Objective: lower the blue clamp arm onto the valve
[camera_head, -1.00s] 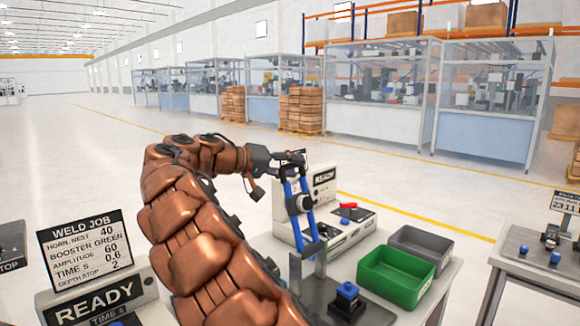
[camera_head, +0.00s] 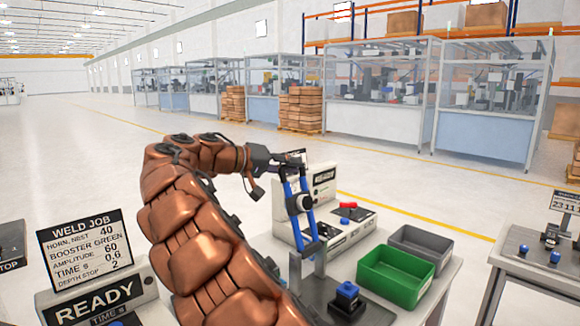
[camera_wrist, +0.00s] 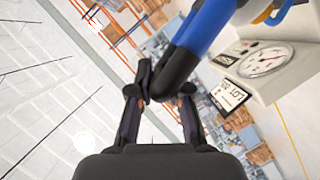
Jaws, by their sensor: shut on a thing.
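The blue clamp arm (camera_head: 309,218) stands steeply raised in the head view, above a grey post on the bench. Its blue bar with a black end (camera_wrist: 190,45) crosses the upper middle of the wrist view. My gripper (camera_head: 288,160) is at the arm's upper end; in the wrist view my gripper (camera_wrist: 160,88) is shut on the black end. A blue-topped part (camera_head: 347,291) sits on a dark block near the post's foot, apart from the raised arm; I cannot tell whether it is the valve.
A tester with a display (camera_head: 323,177) and a red button (camera_head: 348,205) stands behind the clamp. Its gauge (camera_wrist: 265,60) shows in the wrist view. A green bin (camera_head: 396,275) and a grey bin (camera_head: 420,246) stand to the right.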

